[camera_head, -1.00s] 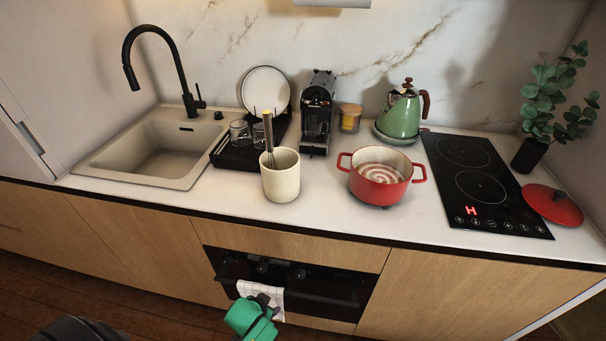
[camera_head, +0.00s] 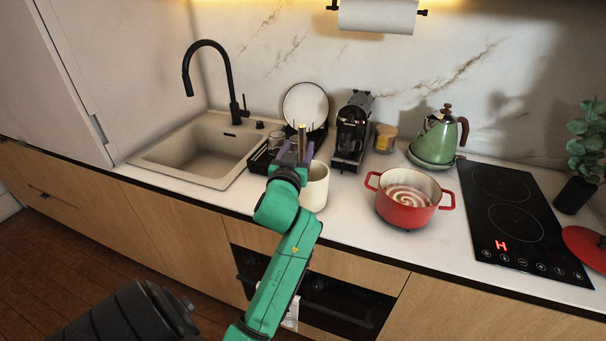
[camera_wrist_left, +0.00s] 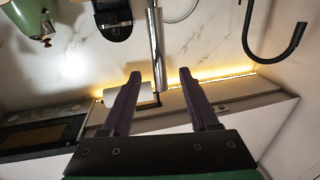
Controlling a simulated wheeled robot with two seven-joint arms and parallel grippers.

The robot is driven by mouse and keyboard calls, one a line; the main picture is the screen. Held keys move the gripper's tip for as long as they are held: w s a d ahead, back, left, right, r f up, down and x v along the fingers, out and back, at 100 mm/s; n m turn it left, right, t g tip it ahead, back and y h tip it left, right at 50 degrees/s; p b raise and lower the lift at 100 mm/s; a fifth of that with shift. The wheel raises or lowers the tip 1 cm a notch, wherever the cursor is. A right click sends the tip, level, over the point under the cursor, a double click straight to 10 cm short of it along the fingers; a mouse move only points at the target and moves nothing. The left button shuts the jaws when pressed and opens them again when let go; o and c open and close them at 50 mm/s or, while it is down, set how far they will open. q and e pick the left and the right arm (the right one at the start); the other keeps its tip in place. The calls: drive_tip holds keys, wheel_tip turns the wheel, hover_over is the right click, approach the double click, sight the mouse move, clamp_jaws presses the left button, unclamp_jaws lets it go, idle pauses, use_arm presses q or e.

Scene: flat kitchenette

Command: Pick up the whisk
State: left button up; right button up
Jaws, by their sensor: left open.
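The whisk (camera_head: 302,131) stands in the cream crock (camera_head: 315,188) on the counter. In the head view only the upper part of its handle shows. Its wire end is hidden. My left gripper (camera_head: 294,152) is at the handle, in front of the crock's upper left side, and hides part of both. In the left wrist view the metal whisk handle (camera_wrist_left: 156,45) runs down between the two spread fingers of the left gripper (camera_wrist_left: 158,75). The fingers are open, with a gap on each side of the handle. My right gripper is not in view.
A red pot (camera_head: 406,200) stands right of the crock. A coffee machine (camera_head: 352,132) and a black dish rack (camera_head: 262,160) are behind it. The sink (camera_head: 190,150) is at left, the kettle (camera_head: 436,138) and hob (camera_head: 510,215) at right.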

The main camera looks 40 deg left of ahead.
sight(304, 133)
use_arm(q)
drive_tip(key=p+x, duration=0.2)
drive_tip(key=x, duration=0.6)
drive_tip(key=shift+p, duration=0.35)
drive_tip(key=shift+w+f, duration=0.1)
drive_tip(key=shift+w, duration=0.1)
drive_tip(key=shift+s, duration=0.1)
clamp_jaws()
